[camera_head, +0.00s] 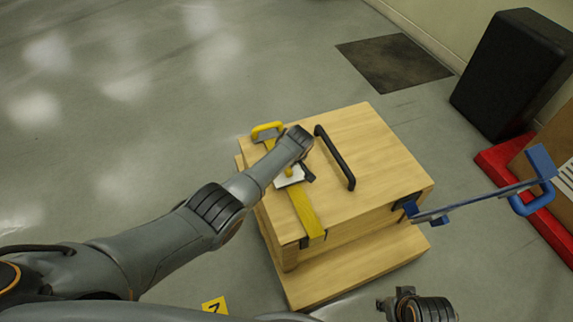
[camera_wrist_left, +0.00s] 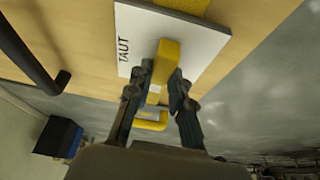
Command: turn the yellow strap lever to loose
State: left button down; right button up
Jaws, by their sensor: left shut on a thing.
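The yellow strap lever (camera_wrist_left: 167,62) stands on a white plate (camera_wrist_left: 185,40) marked TAUT in the left wrist view. My left gripper (camera_wrist_left: 163,88) is shut on the lever, one finger on each side. In the head view my left gripper (camera_head: 298,174) is at the white plate (camera_head: 286,181) on top of the wooden box (camera_head: 365,135), and it hides part of the lever. A yellow strap (camera_head: 306,212) runs from the plate over the box's front edge. My right gripper (camera_head: 400,302) is low at the bottom edge, away from the box; its fingers are unclear.
A black handle (camera_head: 335,158) stands on the box lid beside my left gripper. A yellow loop handle (camera_head: 266,129) is at the box's far left. A blue bar with a grip (camera_head: 480,200) reaches across at the right. A black case (camera_head: 510,70) stands behind.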

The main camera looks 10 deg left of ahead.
pick_arm(q)
jog(key=shift+n, duration=0.4)
pick_arm(e)
jog(key=shift+s+r, duration=0.1)
jog(key=shift+r, duration=0.55)
pick_arm(q)
jog(key=c, duration=1.2)
grip_release()
jog(key=v, duration=1.2)
jog(key=shift+w+d, duration=0.15)
